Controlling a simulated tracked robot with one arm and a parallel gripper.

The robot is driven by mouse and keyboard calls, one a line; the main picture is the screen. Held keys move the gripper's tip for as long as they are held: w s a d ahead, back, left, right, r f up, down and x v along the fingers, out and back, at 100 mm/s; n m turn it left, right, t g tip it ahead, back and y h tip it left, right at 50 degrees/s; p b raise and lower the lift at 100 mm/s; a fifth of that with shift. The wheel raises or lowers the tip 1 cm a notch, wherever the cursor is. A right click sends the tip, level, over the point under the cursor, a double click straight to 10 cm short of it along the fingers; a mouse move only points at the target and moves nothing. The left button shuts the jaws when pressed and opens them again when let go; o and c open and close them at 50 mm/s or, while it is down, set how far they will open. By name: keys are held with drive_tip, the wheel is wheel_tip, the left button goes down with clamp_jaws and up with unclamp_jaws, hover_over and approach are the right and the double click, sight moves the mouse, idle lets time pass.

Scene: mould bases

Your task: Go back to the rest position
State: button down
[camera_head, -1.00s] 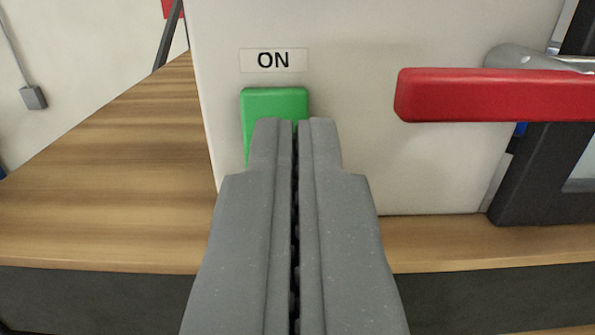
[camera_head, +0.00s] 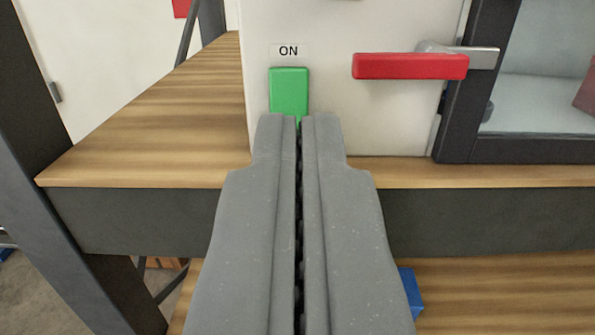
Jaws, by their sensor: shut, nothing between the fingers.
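My gripper (camera_head: 299,122) is shut and empty, its two grey fingers side by side and pointing away from the camera. Beyond the fingertips is a green button (camera_head: 289,90) on the white front panel (camera_head: 345,115) of a machine, under a label that reads "ON" (camera_head: 289,51). The fingertips cover the button's lower edge in the picture. They appear to be apart from it, but the gap is hard to judge.
A red handle (camera_head: 410,66) juts out right of the button, beside a dark-framed window (camera_head: 540,95). The machine stands on a wooden table (camera_head: 140,140) with a dark edge. A lower shelf (camera_head: 500,290) holds a blue object (camera_head: 411,290). A dark post (camera_head: 30,110) stands at left.

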drive_tip(key=s+d+f+g+b, duration=0.1)
drive_tip(key=s+d+f+b, duration=0.2)
drive_tip(key=d+f, duration=0.6)
drive_tip(key=s+d+f+g+b, duration=0.2)
drive_tip(key=s+d+f+b, duration=0.1)
drive_tip(key=s+d+f, duration=0.4)
drive_tip(key=d+f, duration=0.3)
drive_tip(key=d, duration=0.1)
drive_tip(key=shift+f+g+y+b, duration=0.3)
drive_tip(key=shift+b, duration=0.05)
